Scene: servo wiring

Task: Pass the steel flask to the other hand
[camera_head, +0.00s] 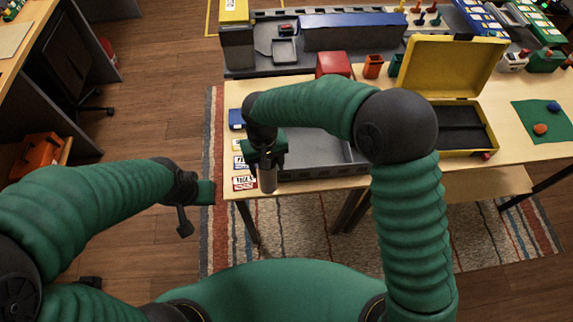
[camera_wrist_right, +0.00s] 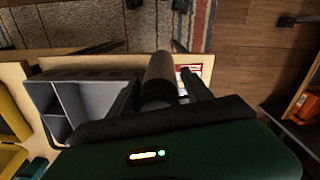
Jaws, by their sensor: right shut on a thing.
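The steel flask (camera_head: 268,181) is a grey cylinder hanging roughly upright below my right gripper (camera_head: 266,164), near the table's front left corner. My right gripper is shut on it. In the right wrist view the flask (camera_wrist_right: 159,75) stands out between the two dark fingers, its lower end free. My left gripper (camera_head: 190,207) is in the head view, to the left of the flask and a little lower in the picture, clear of it. No thing shows in it, and its finger opening is not clear.
An open yellow case (camera_head: 450,65) stands at the right. Open space lies between my two grippers, over the floor.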

